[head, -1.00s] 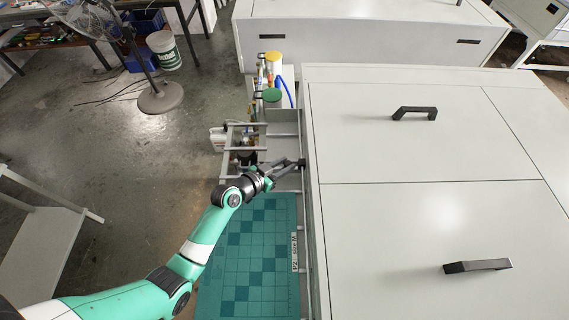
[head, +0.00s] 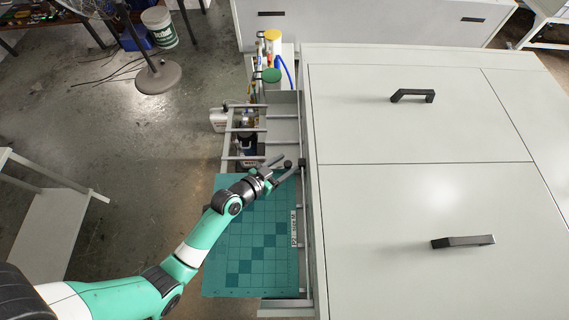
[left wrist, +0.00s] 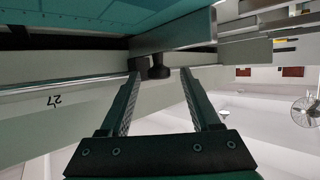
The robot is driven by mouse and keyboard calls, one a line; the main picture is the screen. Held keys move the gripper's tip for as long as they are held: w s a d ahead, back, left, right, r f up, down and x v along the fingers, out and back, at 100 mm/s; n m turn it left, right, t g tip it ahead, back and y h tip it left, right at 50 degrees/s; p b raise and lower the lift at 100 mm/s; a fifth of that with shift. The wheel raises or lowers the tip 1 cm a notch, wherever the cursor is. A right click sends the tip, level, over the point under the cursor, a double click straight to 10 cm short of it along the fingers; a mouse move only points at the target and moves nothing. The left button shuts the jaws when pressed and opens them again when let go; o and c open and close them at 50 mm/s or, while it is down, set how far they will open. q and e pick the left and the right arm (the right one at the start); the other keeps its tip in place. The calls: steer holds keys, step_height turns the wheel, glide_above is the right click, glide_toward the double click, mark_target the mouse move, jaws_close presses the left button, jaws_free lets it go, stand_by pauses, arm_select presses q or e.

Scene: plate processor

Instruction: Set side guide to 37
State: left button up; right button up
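My left gripper (head: 290,160) is open at the right edge of the feed area, close to the machine's side. In the left wrist view the open fingers (left wrist: 160,72) point at a dark knob (left wrist: 160,68) below a grey bar; it shows between and beyond the fingertips, and I cannot tell whether they touch it. A small dark part, probably this knob, shows in the head view (head: 302,163). A light rail with a printed number (left wrist: 55,101), upside down and looking like 27, runs at the left of the wrist view. My right gripper is out of view.
A green gridded plate (head: 250,245) lies under my left forearm. The large white machine cabinet (head: 420,130) with black handles fills the right. Green- and yellow-lidded containers (head: 271,75) stand behind the frame. Open floor lies left, with a fan base (head: 158,77).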

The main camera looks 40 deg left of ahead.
arm_select(q)
steer(key=v, duration=1.1)
steer(key=shift+s+p, duration=0.25)
steer(key=shift+p, duration=0.15)
steer(key=shift+r, duration=0.15)
